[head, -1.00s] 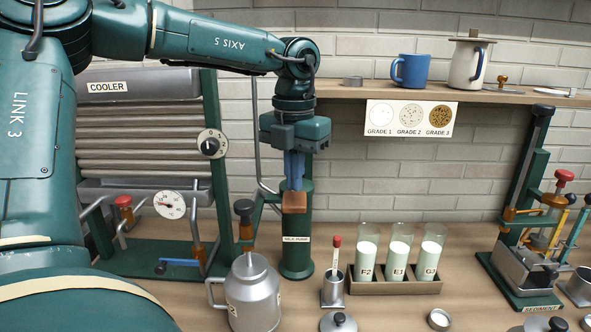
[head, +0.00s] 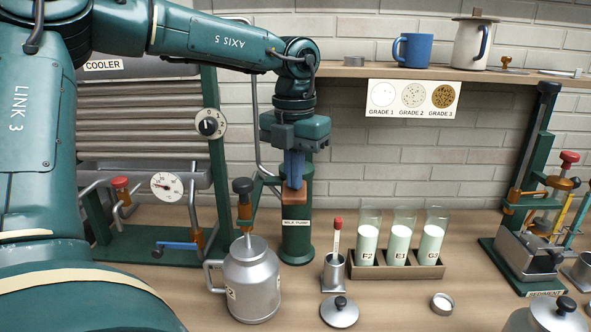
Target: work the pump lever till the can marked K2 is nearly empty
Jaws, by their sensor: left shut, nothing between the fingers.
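The green milk pump (head: 297,236) stands upright on the bench, left of the middle. A brown block (head: 295,196), seemingly the lever's grip, shows in front of its upper part. My left gripper (head: 293,178) comes down from above with its blue fingers shut and nothing between them. Its tips are at the top of the block; contact looks likely, but the exact touch is hard to see. The metal can (head: 254,282) stands open in front of the pump, with a pipe going down into its mouth. Its label is turned left and hard to read; the milk level is hidden. My right gripper is out of view.
The cooler (head: 140,125) with its dial (head: 167,186) stands left. A lid (head: 339,312), a dipper cup (head: 334,272) and a rack (head: 400,272) of milk glasses are right of the can. The sediment tester (head: 528,255) is far right. A shelf (head: 440,72) runs above.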

